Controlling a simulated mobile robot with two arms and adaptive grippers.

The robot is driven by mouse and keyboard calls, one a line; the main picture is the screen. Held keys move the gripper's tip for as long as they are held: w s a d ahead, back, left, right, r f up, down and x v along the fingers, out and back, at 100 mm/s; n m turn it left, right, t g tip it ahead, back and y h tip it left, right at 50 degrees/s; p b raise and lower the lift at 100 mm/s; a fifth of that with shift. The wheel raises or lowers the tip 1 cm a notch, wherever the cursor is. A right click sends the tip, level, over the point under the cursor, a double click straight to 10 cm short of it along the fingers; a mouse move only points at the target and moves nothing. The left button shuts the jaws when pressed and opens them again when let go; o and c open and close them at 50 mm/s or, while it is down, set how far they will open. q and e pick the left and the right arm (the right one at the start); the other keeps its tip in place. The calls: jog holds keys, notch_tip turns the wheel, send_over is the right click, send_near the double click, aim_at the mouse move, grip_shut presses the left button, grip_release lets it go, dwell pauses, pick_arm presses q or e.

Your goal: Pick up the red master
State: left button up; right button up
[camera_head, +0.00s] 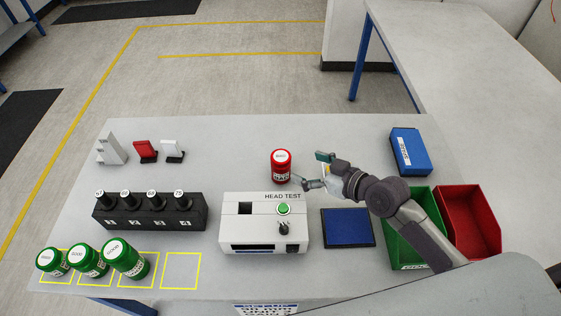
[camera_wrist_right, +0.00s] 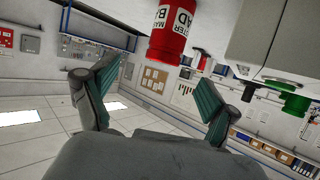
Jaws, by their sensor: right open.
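The red master (camera_head: 281,166) is a red canister with a white label and white lid, standing upright on the table behind the head test box (camera_head: 249,243). My right gripper (camera_head: 314,170) is just to its right, fingers open towards it and nothing held between them. In the right wrist view the master (camera_wrist_right: 170,42) appears at the top, beyond the fingertips of the open gripper (camera_wrist_right: 157,88). A gap seems to remain between fingers and canister. My left gripper is not in view.
Green canisters (camera_head: 125,262) stand at the front left, near a black rack (camera_head: 150,213). A blue pad (camera_head: 348,228), green bin (camera_head: 412,258), red bin (camera_head: 470,222) and blue box (camera_head: 410,152) lie to the right. The table behind the master is clear.

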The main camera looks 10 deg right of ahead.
aim_at(284, 159)
jog(key=x, duration=0.4)
jog(key=shift+r, duration=0.1)
jog(key=shift+w+a+p, duration=0.15)
jog(key=shift+w+p, duration=0.1)
jog(key=shift+p, duration=0.1)
jog(key=shift+w+a+f+p, duration=0.15)
jog(key=shift+w+a+p, duration=0.3)
jog(key=shift+a+p, duration=0.15)
jog(key=shift+w+a+f+p, duration=0.1)
jog(key=shift+w+a+p, duration=0.4)
jog(key=shift+a, duration=0.15)
jog(key=shift+w+a+f, duration=0.4)
jog(key=shift+w+f, duration=0.2)
jog(key=shift+w, duration=0.05)
jog(key=shift+w+a+f, duration=0.1)
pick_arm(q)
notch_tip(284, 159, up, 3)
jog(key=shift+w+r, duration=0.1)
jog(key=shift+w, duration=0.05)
pick_arm(e)
jog(key=shift+c, duration=1)
jog(key=c, duration=1.3)
jog(key=shift+c, duration=0.4)
